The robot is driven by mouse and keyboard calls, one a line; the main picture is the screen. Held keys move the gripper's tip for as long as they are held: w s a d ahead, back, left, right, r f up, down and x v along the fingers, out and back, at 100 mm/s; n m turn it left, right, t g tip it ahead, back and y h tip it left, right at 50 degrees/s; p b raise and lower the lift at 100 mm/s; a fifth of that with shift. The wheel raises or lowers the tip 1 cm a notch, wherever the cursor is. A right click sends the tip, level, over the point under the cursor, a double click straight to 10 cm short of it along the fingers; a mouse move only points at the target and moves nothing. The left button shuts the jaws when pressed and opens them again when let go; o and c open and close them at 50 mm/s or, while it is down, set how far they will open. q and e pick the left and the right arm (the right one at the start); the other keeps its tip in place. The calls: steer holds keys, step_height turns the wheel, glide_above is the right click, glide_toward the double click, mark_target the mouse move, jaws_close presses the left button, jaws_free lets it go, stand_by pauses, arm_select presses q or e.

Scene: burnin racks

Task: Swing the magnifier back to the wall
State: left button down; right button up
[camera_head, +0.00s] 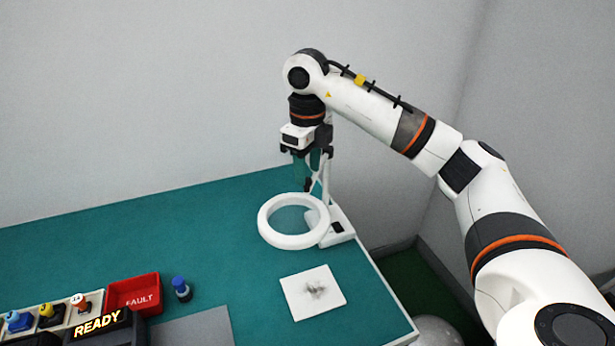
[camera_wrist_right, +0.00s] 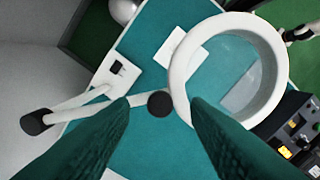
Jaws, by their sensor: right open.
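The magnifier is a white ring lamp (camera_head: 293,221) on a jointed white arm, with its base (camera_head: 341,226) at the table's right edge. In the right wrist view the ring (camera_wrist_right: 178,82) hangs over the table, and a black knob (camera_wrist_right: 160,103) shows beside it. My right gripper (camera_head: 307,182) points down at the magnifier's arm, behind the ring. Its fingers are apart in the right wrist view (camera_wrist_right: 160,100), with the knob between their tips; contact cannot be told. What seems to be part of my left arm shows small at that view's upper right edge.
A white square card (camera_head: 313,292) with a grey smudge lies in front of the ring. A red FAULT bin (camera_head: 134,295), a blue-capped part (camera_head: 181,289) and a READY panel (camera_head: 97,325) are at front left. The wall (camera_head: 150,90) stands behind. The table's back left is clear.

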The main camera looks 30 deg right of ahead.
mark_target(308, 180)
steer(key=shift+f+p, duration=0.3)
steer(key=shift+f, duration=1.2)
steer(key=shift+c, duration=0.2)
jaws_close()
